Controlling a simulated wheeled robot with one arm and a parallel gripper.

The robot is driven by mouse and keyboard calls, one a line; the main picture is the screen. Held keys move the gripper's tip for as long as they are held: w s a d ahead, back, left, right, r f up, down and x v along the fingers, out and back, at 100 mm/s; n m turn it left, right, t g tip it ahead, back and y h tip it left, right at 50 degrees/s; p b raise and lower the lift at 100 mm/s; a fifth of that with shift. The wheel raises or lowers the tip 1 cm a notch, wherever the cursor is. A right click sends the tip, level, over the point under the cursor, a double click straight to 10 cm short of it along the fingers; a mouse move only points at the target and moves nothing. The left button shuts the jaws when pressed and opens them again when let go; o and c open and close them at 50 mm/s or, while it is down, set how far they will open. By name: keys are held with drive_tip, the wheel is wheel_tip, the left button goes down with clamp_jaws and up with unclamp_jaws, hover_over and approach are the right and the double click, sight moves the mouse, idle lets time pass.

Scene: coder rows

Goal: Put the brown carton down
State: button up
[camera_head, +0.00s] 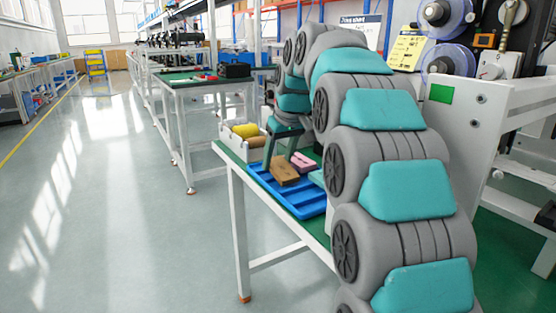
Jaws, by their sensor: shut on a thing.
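The brown carton (284,171) is a small block, tilted in the picture, above or on the blue tray (262,179) at the table's left part. My gripper (279,159) points down from the bent arm with its fingers at the carton's upper side, shut on it. I cannot tell whether the carton's underside touches the tray. My arm hides the right part of the tray and table.
A pink block (304,162) lies just right of the carton. A pale bin (257,153) with yellow and brown rolls stands behind the tray. The green-topped table (234,158) has a bare left edge. Open floor lies left.

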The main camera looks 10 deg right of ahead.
drive_tip(key=shift+f, duration=0.25)
drive_tip(key=shift+f, duration=0.15)
drive_tip(key=o, duration=1.4)
drive_tip(key=shift+o, duration=0.2)
